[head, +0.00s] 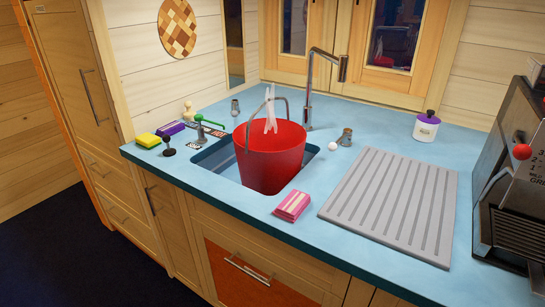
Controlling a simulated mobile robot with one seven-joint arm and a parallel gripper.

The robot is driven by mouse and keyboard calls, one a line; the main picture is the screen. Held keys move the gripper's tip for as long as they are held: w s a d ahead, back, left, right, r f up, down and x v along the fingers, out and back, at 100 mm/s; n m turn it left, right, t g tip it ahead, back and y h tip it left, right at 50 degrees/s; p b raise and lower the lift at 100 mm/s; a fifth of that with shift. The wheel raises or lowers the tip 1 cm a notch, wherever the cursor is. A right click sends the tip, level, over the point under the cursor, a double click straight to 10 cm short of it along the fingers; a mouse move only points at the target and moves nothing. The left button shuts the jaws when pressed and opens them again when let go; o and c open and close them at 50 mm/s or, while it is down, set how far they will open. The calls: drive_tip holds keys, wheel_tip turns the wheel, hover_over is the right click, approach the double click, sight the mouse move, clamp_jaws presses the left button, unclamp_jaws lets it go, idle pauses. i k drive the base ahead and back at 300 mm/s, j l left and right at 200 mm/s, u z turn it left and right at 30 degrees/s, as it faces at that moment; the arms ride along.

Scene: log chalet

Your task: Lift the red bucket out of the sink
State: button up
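The red bucket (272,158) stands roughly upright in the sink (222,161), its rim above the blue counter. The sink's front and side edges show around it; the bucket's base is hidden. A thin grey handle arches up over the bucket's mouth (268,102). A pale, two-pronged thing (271,112) shows at the mouth under the handle; I cannot tell what it is. My gripper is not in view.
A tall tap (311,85) rises behind the bucket. A white jar (426,128) and coffee machine (515,190) are right. Floor is clear at lower left.

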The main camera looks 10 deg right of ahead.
sight(270, 151)
drive_tip(key=j+z, duration=0.1)
drive_tip(key=z, duration=0.45)
drive_tip(key=i+j+z, duration=0.15)
drive_tip(key=j+z, duration=0.55)
drive_tip(key=j, duration=0.2)
drive_tip(key=j+z, duration=0.2)
drive_tip(key=j, duration=1.6)
drive_tip(key=i, duration=0.55)
